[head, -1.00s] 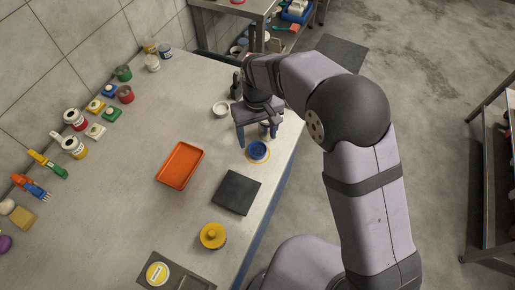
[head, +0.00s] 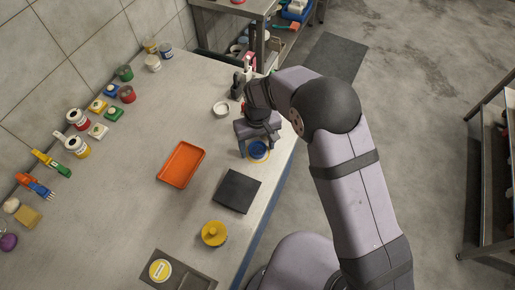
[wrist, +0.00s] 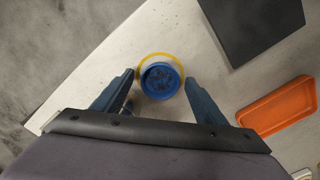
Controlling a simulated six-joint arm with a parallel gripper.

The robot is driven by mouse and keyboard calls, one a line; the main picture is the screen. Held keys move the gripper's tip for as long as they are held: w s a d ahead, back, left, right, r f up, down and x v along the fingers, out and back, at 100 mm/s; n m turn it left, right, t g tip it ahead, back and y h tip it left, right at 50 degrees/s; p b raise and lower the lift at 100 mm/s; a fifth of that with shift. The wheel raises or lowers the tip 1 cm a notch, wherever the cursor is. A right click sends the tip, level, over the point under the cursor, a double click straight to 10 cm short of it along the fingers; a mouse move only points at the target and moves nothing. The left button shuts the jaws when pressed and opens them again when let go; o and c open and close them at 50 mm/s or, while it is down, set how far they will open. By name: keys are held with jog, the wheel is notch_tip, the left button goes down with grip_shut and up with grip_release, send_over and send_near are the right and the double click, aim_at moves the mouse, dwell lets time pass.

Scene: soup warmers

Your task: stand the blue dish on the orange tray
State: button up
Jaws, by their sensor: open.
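The blue dish (head: 258,149) stands near the table's right edge, inside a yellow ring marking. In the wrist view the dish (wrist: 160,80) is round with a dark blue inside, and it sits between and just beyond my fingertips. My gripper (head: 256,149) is open above it, and the wrist view shows its two fingers (wrist: 160,85) spread on either side of the dish. I cannot tell whether either finger touches it. The orange tray (head: 181,165) lies flat and empty to the left of the dish, and its near part also shows in the wrist view (wrist: 278,107).
A dark square mat (head: 237,191) lies below the dish in the head view. A yellow lidded pot (head: 214,234) stands nearer. A white ring-shaped bowl (head: 221,109) is beyond the gripper. Several jars and brushes line the wall. The table around the tray is clear.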

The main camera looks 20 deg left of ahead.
aim_at(258, 148)
jog(key=c, duration=1.2)
jog(key=shift+r, duration=0.1)
notch_tip(258, 148, up, 18)
jog(key=b, duration=0.3)
jog(key=shift+b, duration=0.4)
